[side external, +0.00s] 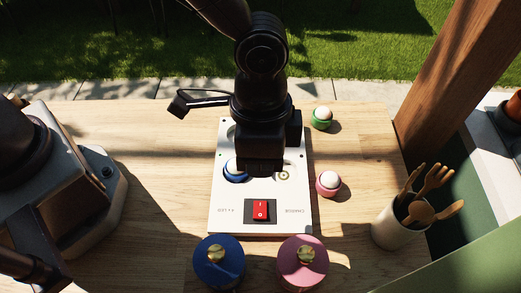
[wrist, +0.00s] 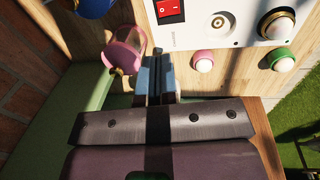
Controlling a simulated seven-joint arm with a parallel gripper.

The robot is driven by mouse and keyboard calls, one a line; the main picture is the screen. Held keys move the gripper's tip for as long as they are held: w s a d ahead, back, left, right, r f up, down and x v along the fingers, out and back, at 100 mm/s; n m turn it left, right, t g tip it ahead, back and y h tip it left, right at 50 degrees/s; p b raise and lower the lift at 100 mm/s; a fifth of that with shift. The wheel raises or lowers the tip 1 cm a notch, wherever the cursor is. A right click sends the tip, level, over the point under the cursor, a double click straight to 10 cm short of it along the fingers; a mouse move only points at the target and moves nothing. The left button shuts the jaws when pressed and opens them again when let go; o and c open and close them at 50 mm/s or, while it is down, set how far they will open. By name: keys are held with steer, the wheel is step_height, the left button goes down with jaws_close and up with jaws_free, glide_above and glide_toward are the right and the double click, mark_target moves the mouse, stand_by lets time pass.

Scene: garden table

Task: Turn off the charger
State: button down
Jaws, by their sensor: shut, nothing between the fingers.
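The charger is a white panel (side external: 228,215) lying on the wooden table. A red rocker switch (side external: 260,210) marked I and O sits at its near edge and also shows in the wrist view (wrist: 168,10). I cannot tell which side is pressed. A blue-ringed item (side external: 236,172) sits in one socket, and an empty round socket (side external: 284,175) is beside it. My gripper (side external: 264,172) appears over the panel, beyond the switch, and hides part of the panel. In the wrist view my gripper's fingers (wrist: 155,72) are together and empty, apart from the switch.
A blue jar (side external: 219,262) and a pink jar (side external: 302,262) stand close in front of the panel. Pink (side external: 328,183) and green (side external: 321,118) white-topped items stand to its right. A utensil cup (side external: 400,224) and wooden post (side external: 450,75) are farther right.

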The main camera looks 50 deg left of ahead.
mark_target(259, 215)
steer(key=shift+r, duration=0.7)
steer(key=shift+w+a, duration=0.1)
steer(key=shift+a, duration=0.1)
steer(key=f, duration=0.9)
steer(key=s+d+f, duration=0.1)
steer(key=f, duration=0.3)
steer(key=shift+s+d+f, duration=0.1)
steer(key=shift+f, duration=0.3)
steer(key=shift+f, duration=0.1)
